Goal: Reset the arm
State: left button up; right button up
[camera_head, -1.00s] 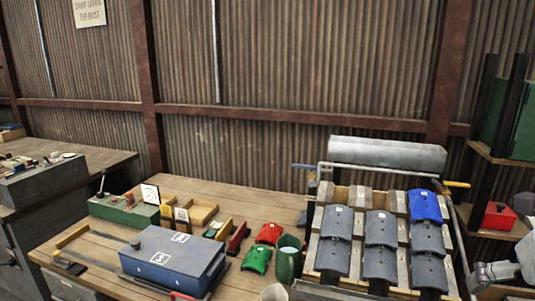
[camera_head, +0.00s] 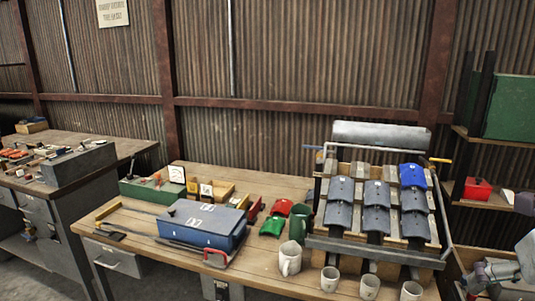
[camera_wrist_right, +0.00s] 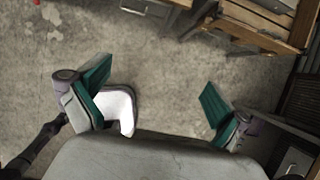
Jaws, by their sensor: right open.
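My right gripper (camera_wrist_right: 155,95) is open in the right wrist view. Its two green-padded fingers are wide apart, with nothing held between them and concrete floor below. A white shape (camera_wrist_right: 122,108) shows beside the left finger; I cannot tell what it is. In the head view, part of my right arm (camera_head: 500,272) shows at the lower right edge, beside the sloped rack. My left gripper is not in view.
The wooden workbench (camera_head: 120,220) carries a sloped rack (camera_head: 340,245) with grey pieces and one blue piece (camera_head: 412,176). A blue box (camera_head: 200,228) and several mugs, one a white mug (camera_head: 289,259), stand there. Shelves (camera_head: 495,145) stand at right. Floor shows in the wrist view.

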jog(key=w+a+f+m+t+y, duration=0.1)
jog(key=w+f+m+y, duration=0.1)
jog(key=w+f+m, duration=0.6)
jog(key=w+f+m+t+y, duration=0.1)
jog(key=w+f+m+y, duration=0.3)
jog(key=w, duration=0.7)
notch_tip(320, 180, down, 32)
jog(key=w+d+m+h, duration=0.1)
jog(key=d+m+h, duration=0.25)
jog(key=m, duration=0.65)
jog(key=s+a+f+m+g+h, duration=0.1)
jog(key=s+a+f+m+g, duration=0.15)
jog(key=s+f, duration=0.85)
jog(key=s+a+f+m+g, duration=0.1)
jog(key=s+f+m, duration=0.2)
jog(key=s+f, duration=0.8)
jog(key=s+a+f, duration=0.3)
jog(key=s+f, duration=0.1)
jog(key=s, duration=0.5)
jog(key=s+a+f+m+g, duration=0.1)
jog(key=s+a+f, duration=0.2)
jog(key=s, duration=0.6)
jog(key=s+a+f+m+g, duration=0.1)
jog(key=s+a+f, duration=0.3)
jog(key=s, duration=0.5)
jog(key=shift+s+f, duration=0.2)
jog(key=shift+f, duration=0.65)
